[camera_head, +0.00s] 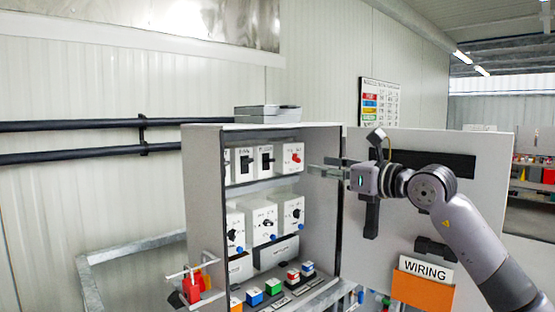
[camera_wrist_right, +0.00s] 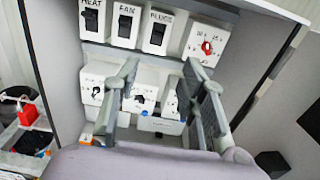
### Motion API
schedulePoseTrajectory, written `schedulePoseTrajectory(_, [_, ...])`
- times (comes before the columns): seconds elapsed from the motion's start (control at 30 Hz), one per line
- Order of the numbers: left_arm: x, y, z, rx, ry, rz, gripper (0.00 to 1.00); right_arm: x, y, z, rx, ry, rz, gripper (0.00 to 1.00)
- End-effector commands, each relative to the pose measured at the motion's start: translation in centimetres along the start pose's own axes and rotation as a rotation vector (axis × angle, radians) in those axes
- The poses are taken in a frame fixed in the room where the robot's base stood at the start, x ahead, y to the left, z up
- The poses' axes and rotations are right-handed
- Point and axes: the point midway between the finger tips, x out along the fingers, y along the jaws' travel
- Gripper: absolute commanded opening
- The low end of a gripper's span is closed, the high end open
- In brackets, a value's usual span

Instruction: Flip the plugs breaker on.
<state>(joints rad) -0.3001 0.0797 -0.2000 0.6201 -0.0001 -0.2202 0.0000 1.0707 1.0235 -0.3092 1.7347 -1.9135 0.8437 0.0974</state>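The plugs breaker (camera_wrist_right: 157,34) is a white box with a black toggle, labelled PLUGS, in the upper row of the open grey cabinet (camera_head: 207,190). In the head view it appears to be the box (camera_head: 264,161) left of the red-knob unit. I cannot tell clearly which way its toggle is thrown. My right gripper (camera_wrist_right: 161,68) is open and empty, its two fingers apart and pointing toward the upper row. In the head view the right gripper (camera_head: 325,168) is at the cabinet's right front edge, apart from the breaker. My left gripper is not in view.
The heat (camera_wrist_right: 92,20) and fan (camera_wrist_right: 125,26) breakers stand left of the plugs breaker, and a red-knob unit (camera_wrist_right: 207,46) right. Rotary switches (camera_head: 264,221) sit below. The open cabinet door (camera_head: 480,180) is behind my right arm. Red items (camera_head: 193,286) hang at the left.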

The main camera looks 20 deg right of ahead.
Motion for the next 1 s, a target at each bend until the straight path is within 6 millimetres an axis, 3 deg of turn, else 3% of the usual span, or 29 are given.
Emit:
schedulePoseTrajectory(0.6, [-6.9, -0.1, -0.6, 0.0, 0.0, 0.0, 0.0, 13.1, 0.3, 0.5, 0.004, 0.0, 0.006, 0.38])
schedulePoseTrajectory(0.8, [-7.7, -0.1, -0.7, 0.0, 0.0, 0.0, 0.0, 15.2, 0.3, 0.3, 0.002, -0.002, 0.005, 0.38])
schedulePoseTrajectory(1.0, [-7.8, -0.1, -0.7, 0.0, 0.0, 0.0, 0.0, 15.8, 0.2, 0.1, 0.001, -0.002, 0.004, 0.38])
